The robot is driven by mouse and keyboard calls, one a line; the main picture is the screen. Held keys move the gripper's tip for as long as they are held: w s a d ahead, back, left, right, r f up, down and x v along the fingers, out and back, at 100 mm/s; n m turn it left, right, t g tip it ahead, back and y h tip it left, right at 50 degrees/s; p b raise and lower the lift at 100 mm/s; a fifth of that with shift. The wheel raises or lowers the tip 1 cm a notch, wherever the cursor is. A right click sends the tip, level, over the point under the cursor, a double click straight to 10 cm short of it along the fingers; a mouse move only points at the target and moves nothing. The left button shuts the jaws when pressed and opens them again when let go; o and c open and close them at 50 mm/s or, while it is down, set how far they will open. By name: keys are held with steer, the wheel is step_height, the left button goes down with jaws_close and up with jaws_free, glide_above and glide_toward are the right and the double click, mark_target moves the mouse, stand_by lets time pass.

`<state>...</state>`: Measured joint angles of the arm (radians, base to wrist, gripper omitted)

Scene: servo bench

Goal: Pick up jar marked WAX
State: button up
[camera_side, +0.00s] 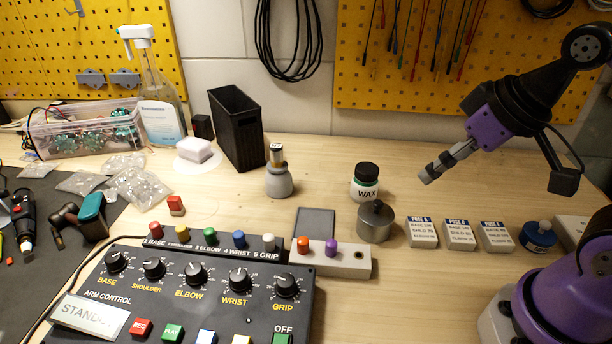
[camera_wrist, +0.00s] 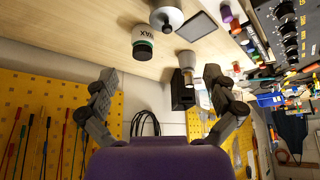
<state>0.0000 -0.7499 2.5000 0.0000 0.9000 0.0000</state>
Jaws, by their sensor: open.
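The WAX jar (camera_side: 365,184) is a small white jar with a black lid and a green band. It stands upright on the wooden bench, just behind a grey metal pot (camera_side: 376,222). In the wrist view the jar (camera_wrist: 143,42) shows upside down, ahead of the jaws and between their lines. My gripper (camera_side: 430,172) is in the air to the right of the jar, apart from it, and tilted down to the left. In the wrist view my gripper (camera_wrist: 160,76) has its two grey fingers spread wide with nothing between them.
A grey bottle (camera_side: 279,180) stands left of the jar, and a black bin (camera_side: 237,128) behind that. Three labelled pose cards (camera_side: 458,235) lie to the right. A control box (camera_side: 190,290) fills the front. The bench directly right of the jar is fairly clear.

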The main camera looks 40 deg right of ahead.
steer(key=n+g, duration=0.1)
steer(key=n, duration=0.1)
glide_toward(371, 169)
steer(key=s+a, duration=0.1)
steer(key=shift+y, duration=0.4)
steer(key=w+f, duration=0.1)
steer(key=d+f, duration=0.1)
steer(key=w+f, duration=0.1)
steer(key=shift+w+d+f, duration=0.25)
steer(key=shift+w+f, duration=0.05)
steer(key=shift+f, duration=0.05)
steer(key=x, duration=1)
steer(key=shift+a, duration=0.1)
steer(key=c, duration=1.3)
